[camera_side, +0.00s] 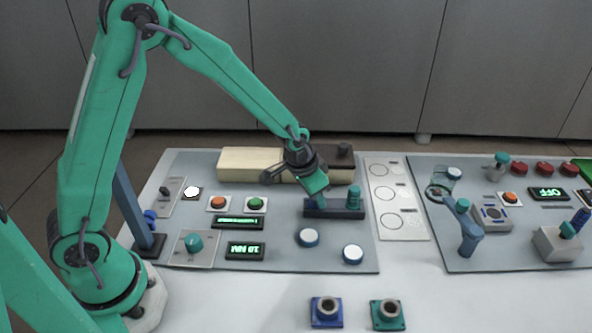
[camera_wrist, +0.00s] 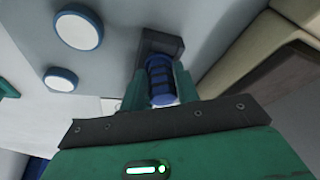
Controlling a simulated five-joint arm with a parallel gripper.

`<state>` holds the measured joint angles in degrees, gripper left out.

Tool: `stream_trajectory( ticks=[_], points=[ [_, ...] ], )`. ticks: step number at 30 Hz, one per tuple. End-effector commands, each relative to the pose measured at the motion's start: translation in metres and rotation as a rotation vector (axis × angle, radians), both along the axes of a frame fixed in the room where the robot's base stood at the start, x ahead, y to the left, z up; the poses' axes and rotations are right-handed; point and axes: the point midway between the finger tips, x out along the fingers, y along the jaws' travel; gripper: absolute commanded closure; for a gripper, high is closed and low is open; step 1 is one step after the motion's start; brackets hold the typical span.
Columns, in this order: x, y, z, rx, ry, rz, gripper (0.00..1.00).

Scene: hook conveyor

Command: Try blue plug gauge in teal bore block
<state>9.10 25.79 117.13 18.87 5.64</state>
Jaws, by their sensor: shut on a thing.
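My gripper (camera_side: 316,190) is at the dark gauge rack (camera_side: 340,213) in the side view, over its left end. In the wrist view my gripper (camera_wrist: 160,90) is shut on the blue plug gauge (camera_wrist: 160,78), a ribbed blue cylinder between the fingers. The gauge's lower end is at the rack, and I cannot tell whether it is still seated. A teal plug gauge (camera_side: 354,197) stands upright in the rack's right end. The teal bore block (camera_side: 388,314), with a grey ring on top, stands at the front of the table. Its bore looks empty.
A blue bore block (camera_side: 326,311) stands left of the teal one. Two white round buttons (camera_side: 308,237) lie between rack and blocks. A cream and brown block (camera_side: 250,160) is behind the rack. A white card with circles (camera_side: 396,222) is to the right.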

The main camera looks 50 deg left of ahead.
Motion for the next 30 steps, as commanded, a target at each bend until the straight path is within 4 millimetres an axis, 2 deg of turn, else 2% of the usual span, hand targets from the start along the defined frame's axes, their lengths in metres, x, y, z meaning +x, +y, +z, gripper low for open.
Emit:
stream_trajectory(
  ticks=[17, 30],
  points=[
    [0.001, 0.001, 0.001, 0.0, -0.003, 0.002, 0.92],
    [0.002, 0.001, 0.022, -0.001, -0.004, 0.002, 0.92]
  ],
)
